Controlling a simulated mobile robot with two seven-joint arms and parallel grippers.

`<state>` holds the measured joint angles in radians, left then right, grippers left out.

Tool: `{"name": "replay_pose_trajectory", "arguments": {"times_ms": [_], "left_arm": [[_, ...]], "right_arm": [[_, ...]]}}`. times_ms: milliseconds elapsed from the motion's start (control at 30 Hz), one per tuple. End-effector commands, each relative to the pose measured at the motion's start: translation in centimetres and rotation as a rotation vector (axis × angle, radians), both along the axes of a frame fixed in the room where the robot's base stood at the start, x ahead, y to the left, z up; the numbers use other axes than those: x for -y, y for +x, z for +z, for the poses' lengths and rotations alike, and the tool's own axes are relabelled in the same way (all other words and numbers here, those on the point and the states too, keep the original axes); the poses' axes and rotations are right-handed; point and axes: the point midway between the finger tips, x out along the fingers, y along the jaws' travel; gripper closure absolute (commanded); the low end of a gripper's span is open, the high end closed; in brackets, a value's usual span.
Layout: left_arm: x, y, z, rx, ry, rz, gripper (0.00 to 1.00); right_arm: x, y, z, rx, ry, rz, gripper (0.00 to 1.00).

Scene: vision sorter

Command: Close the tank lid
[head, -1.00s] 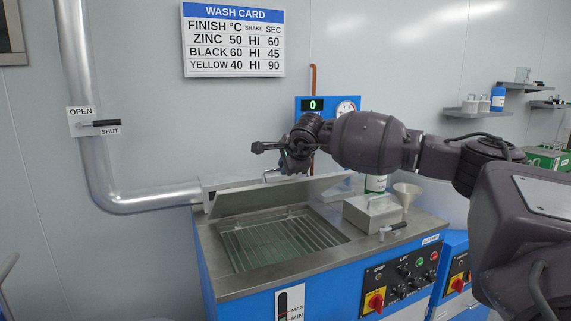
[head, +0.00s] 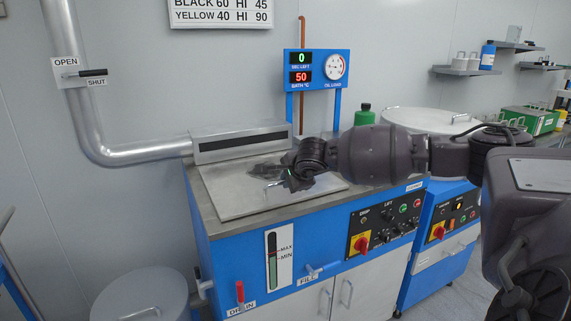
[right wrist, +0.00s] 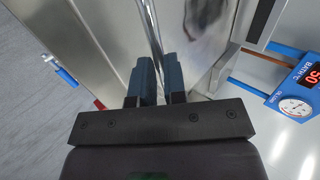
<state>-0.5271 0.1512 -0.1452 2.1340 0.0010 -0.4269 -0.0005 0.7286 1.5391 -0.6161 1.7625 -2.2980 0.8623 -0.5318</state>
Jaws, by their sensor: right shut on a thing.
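The tank lid (head: 232,190) is a flat grey metal panel. In the head view it lies down over the tank opening in the bench top, and the basin inside is hidden. Its thin metal handle (head: 269,185) stands near the lid's front middle. My right gripper (head: 284,181) is low over the lid, shut on this handle. In the right wrist view, my right gripper (right wrist: 158,72) has its two fingers on either side of the handle bar (right wrist: 150,25). My left gripper is not in view.
A slotted metal box (head: 240,146) stands behind the lid, joined to the duct (head: 135,155). A blue display panel (head: 317,69) and a green bottle (head: 364,115) are behind my right arm. A control panel (head: 384,226) is on the front.

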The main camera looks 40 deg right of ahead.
Motion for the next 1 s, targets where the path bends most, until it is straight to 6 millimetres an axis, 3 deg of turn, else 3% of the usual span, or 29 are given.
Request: {"name": "replay_pose_trajectory", "arguments": {"times_ms": [300,700,733,867,1000], "left_arm": [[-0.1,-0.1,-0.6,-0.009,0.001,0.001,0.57],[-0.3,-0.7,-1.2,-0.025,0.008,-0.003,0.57],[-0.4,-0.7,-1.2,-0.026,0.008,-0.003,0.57],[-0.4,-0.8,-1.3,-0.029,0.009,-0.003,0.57],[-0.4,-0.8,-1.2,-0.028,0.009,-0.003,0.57]], "right_arm": [[-0.1,-0.4,-3.0,-0.015,0.004,-0.001,1.0],[-0.3,-0.5,-3.8,-0.025,0.009,-0.001,1.0],[-0.3,-0.5,-3.8,-0.026,0.009,-0.001,0.83],[-0.3,-0.5,-3.8,-0.025,0.009,-0.001,0.63],[-0.3,-0.5,-3.7,-0.024,0.008,-0.001,0.62]]}}
